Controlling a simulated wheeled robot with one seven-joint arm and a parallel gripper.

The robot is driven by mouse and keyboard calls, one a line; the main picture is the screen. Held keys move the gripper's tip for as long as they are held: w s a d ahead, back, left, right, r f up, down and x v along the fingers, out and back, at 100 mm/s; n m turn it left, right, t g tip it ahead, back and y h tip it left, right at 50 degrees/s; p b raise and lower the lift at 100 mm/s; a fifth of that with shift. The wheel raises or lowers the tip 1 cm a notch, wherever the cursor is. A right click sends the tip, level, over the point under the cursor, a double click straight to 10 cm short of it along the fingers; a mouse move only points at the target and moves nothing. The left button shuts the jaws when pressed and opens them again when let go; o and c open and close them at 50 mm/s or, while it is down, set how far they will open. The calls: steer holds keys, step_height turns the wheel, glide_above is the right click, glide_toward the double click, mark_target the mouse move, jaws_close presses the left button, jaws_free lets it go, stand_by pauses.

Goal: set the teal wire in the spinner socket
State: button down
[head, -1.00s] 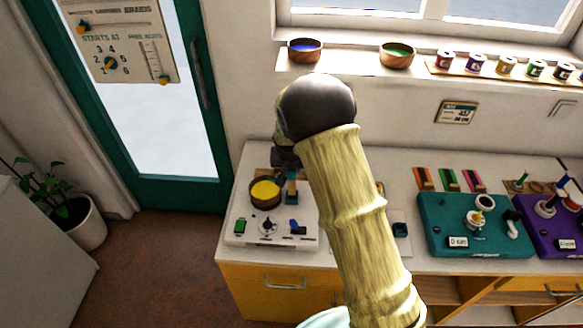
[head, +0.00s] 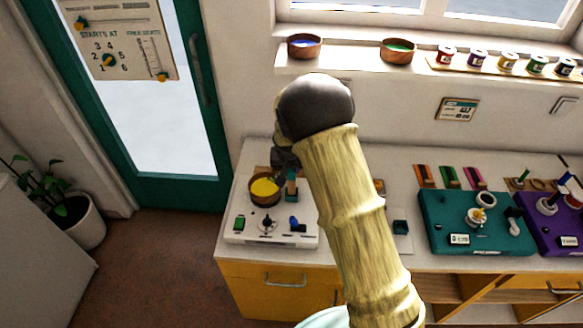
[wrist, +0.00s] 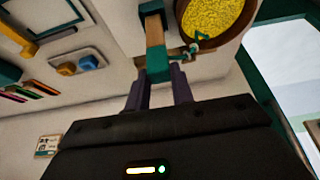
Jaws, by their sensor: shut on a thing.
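The spinner (head: 245,228) is a white base at the left end of the counter, with a wooden bowl of yellow beads (head: 264,187) on it. A teal and wood post (head: 292,190) stands just right of the bowl. In the wrist view my gripper (wrist: 160,84) is beside the bowl (wrist: 243,28), its two fingers close around a teal block, which I take as the grip of the teal wire (wrist: 157,73). A thin teal curl (wrist: 201,37) shows at the bowl's edge. My arm hides part of the post in the head view. I cannot see whether the wire is seated.
The spinner has a green switch (head: 240,223), a dark knob (head: 267,222) and a blue lever (head: 294,222) at its front. A teal board (head: 440,210) and a purple board (head: 560,238) stand to the right. A potted plant (head: 75,222) is on the floor.

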steer(key=shift+f+b, duration=0.65)
steer(key=shift+f, duration=0.3)
steer(key=c, duration=1.1)
jaws_free()
steer(key=shift+r+p, duration=2.15)
steer(key=shift+r, duration=1.35)
